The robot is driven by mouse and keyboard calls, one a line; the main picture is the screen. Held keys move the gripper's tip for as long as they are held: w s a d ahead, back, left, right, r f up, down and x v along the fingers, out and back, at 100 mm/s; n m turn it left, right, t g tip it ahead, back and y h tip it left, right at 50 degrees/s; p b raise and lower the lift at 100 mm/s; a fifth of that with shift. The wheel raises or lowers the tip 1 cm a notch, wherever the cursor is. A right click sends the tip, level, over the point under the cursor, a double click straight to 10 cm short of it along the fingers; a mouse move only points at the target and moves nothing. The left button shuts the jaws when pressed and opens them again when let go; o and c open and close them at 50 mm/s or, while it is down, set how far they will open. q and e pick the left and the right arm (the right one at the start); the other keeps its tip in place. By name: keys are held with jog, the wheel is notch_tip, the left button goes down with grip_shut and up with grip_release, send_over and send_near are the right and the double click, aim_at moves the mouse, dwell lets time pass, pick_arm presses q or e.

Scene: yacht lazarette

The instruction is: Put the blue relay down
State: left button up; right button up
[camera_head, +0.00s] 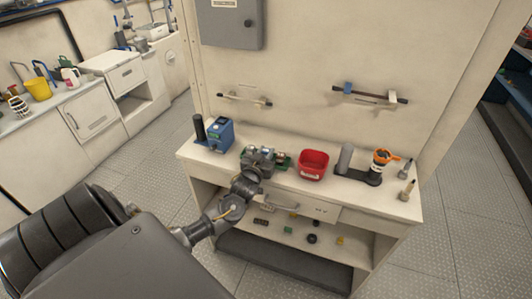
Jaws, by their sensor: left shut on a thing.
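My left gripper (260,160) reaches over the front of the white workbench (340,196). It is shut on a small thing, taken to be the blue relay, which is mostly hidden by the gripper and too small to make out. A green board-like piece (284,161) shows at the gripper's right, on or just above the bench top; I cannot tell whether they touch. My right gripper is not in view.
A blue device (220,134) stands left of the gripper, and a red bin (313,166) stands to its right. Farther right are a dark stand with an orange-topped part (383,157) and small upright tools (407,190). Several small parts lie on the shelf below.

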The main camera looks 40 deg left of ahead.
pick_arm(q)
jog(key=o, duration=1)
jog(key=shift+r, duration=0.1)
jog(key=shift+s+d, duration=0.1)
jog(key=shift+s, duration=0.15)
jog(key=b+v, duration=0.2)
jog(key=v, duration=0.9)
jog(key=shift+s+d, duration=0.1)
jog(key=shift+s, duration=0.1)
